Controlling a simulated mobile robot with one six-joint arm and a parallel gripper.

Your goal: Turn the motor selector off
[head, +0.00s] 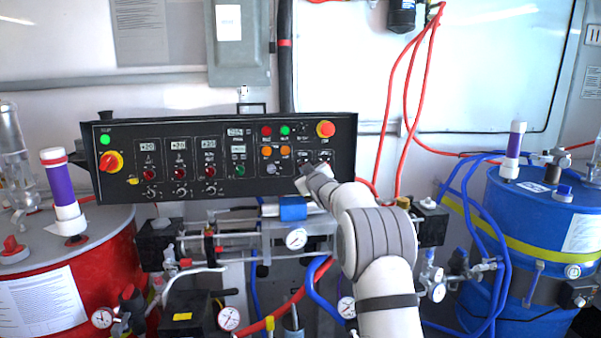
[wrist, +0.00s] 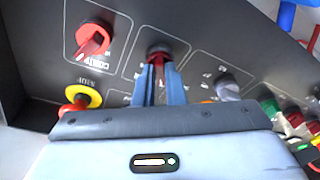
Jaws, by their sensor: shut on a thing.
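The black control panel (head: 220,180) spans the middle of the head view. My gripper (head: 305,172) is at its lower right part. In the wrist view my gripper's two blue-grey fingers (wrist: 160,84) are shut on a dark round selector with a red handle (wrist: 158,54), taken as the motor selector; its label cannot be read. The handle is between the fingertips and partly hidden by them. In the head view my gripper covers this selector.
In the wrist view a red selector (wrist: 94,38) sits left of the held one, a grey selector (wrist: 228,86) right. A red stop button on a yellow base (wrist: 82,96) is close to my gripper. Pipes and a gauge (head: 296,238) lie below the panel.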

